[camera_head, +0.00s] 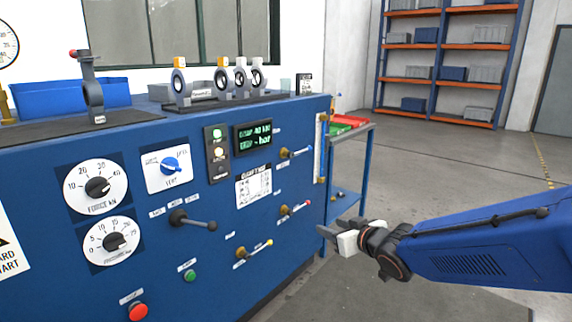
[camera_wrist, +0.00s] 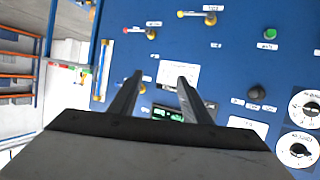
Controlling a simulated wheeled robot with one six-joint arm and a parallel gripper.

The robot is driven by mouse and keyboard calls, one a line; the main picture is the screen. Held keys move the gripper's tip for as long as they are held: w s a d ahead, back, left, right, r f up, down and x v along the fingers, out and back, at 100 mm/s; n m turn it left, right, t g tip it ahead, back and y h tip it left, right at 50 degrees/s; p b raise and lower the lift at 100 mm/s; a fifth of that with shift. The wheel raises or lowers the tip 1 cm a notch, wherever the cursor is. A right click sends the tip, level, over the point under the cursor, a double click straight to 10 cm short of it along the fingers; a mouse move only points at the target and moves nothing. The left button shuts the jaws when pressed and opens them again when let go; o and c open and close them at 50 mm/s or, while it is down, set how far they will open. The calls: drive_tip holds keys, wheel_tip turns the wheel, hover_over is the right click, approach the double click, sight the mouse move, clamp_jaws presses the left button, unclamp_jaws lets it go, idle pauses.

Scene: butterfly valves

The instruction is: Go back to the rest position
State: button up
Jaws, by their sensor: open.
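My gripper (camera_head: 338,236) is at the end of my blue arm, in front of the right part of the blue control panel (camera_head: 150,262). In the wrist view my gripper (camera_wrist: 158,85) shows two dark fingers spread apart with nothing between them. The panel fills most of that view, with a white label sheet (camera_wrist: 178,75) behind the fingers. The fingers appear apart from the panel and its valve handles.
A blue cart (camera_head: 347,206) with red and green bins stands beyond the panel's right edge. Butterfly valves (camera_head: 241,77) stand on top of the panel. A shelf rack (camera_head: 435,88) is at the back. The grey floor (camera_head: 450,150) between is clear.

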drive_tip(key=s+d+m+g+h, duration=0.1)
drive_tip(key=s+d+m+h, duration=0.25)
drive_tip(key=s+d, duration=0.45)
drive_tip(key=s+d+f+m+g+h, duration=0.1)
drive_tip(key=s+d+g, duration=0.2)
drive_tip(key=s, duration=0.8)
drive_tip(key=s+d+f+m+g+h, duration=0.1)
drive_tip(key=s+d+f+g, duration=0.1)
drive_tip(key=s, duration=0.8)
drive_tip(key=d+g, duration=0.1)
drive_tip(key=d, duration=0.1)
drive_tip(key=shift+s+d+f+g, duration=0.2)
drive_tip(key=shift+s+d+g, duration=0.15)
drive_tip(key=shift+d+g, duration=0.05)
drive_tip(key=shift+w, duration=0.15)
